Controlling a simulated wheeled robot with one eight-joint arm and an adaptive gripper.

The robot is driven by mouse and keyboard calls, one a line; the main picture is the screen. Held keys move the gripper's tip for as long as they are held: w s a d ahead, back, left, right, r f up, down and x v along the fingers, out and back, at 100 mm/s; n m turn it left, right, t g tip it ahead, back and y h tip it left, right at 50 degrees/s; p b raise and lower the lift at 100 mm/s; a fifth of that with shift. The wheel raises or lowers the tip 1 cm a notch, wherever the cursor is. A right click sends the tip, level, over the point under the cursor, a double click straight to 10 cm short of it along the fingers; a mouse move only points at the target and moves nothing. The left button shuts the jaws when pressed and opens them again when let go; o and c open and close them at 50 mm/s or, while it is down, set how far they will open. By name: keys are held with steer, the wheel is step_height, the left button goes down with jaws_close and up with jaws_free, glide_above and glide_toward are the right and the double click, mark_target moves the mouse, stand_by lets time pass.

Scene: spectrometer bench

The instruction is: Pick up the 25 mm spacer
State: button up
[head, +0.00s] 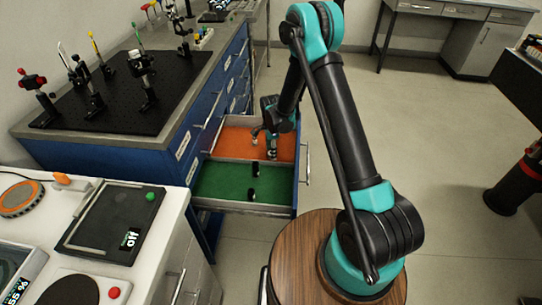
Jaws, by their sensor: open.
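My gripper (263,143) is at the end of my teal and black arm, low over the orange-lined compartment (228,143) of an open drawer. It is open, with its fingers pointing down, and is small in the view. A small pale shape shows by the left finger; I cannot tell whether it is a part or a fingertip. Two small dark pieces, a rear one (255,168) and a front one (251,194), stand in the green-lined compartment (215,183). I cannot read any size on them, so which thing is the 25 mm spacer is unclear.
A divider separates the two drawer compartments. The blue cabinet (175,168) carries a black breadboard (120,90) with several posts. A white bench (60,235) with instruments stands at front left. The floor (440,130) to the right of the drawer is mostly clear.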

steer(key=shift+f, duration=0.3)
steer(key=shift+c, duration=0.4)
jaws_close()
steer(key=shift+r, duration=0.1)
